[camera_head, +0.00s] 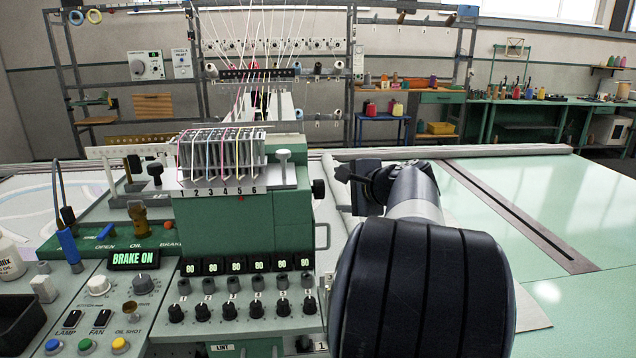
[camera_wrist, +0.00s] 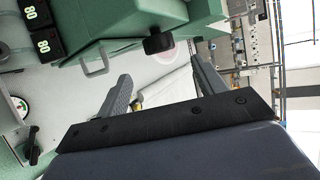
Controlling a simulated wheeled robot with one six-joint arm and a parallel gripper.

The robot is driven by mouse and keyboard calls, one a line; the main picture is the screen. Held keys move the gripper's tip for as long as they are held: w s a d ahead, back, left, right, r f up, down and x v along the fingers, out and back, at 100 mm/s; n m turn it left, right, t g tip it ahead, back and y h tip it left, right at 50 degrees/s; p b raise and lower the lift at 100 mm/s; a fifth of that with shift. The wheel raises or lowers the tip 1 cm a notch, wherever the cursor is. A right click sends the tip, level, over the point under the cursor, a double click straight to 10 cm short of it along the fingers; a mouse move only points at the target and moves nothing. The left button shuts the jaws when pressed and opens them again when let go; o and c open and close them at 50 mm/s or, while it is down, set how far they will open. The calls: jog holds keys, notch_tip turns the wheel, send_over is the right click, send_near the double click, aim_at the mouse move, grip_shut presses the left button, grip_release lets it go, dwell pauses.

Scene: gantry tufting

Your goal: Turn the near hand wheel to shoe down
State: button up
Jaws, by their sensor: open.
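A black knob (camera_head: 319,188) sticks out of the right side of the green machine head (camera_head: 285,222) in the head view; it may be the near hand wheel. It also shows in the wrist view (camera_wrist: 158,43) on the green housing, beyond and above the gap between the fingers. My gripper (camera_head: 345,173) is just right of the knob in the head view, apart from it. In the wrist view my gripper (camera_wrist: 160,70) is open, with nothing between its two grey fingers. The shoe cannot be made out.
A U-shaped metal handle (camera_head: 324,236) sits below the knob; it shows in the wrist view (camera_wrist: 94,62) near the left finger. A control panel with a "BRAKE ON" display (camera_head: 134,258) is at left. A pale green table (camera_head: 545,195) with a dark slot lies right.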

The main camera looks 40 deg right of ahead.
aim_at(323, 189)
jog(key=p+x, duration=0.1)
jog(key=x, duration=0.8)
jog(key=shift+w+f, duration=0.2)
jog(key=shift+w, duration=0.1)
jog(key=shift+c, duration=0.6)
jog(key=c, duration=0.9)
jog(key=shift+o, duration=0.2)
jog(key=b, duration=0.2)
jog(key=shift+f+b, duration=0.35)
jog(key=shift+d+b, duration=0.1)
jog(key=shift+b, duration=0.4)
jog(key=t+b, duration=0.1)
jog(key=b, duration=0.4)
jog(key=shift+n+t+h, duration=0.3)
jog(key=shift+r+b, duration=0.1)
jog(key=shift+b, duration=1.1)
jog(key=shift+r+t, duration=0.2)
jog(key=shift+t, duration=0.1)
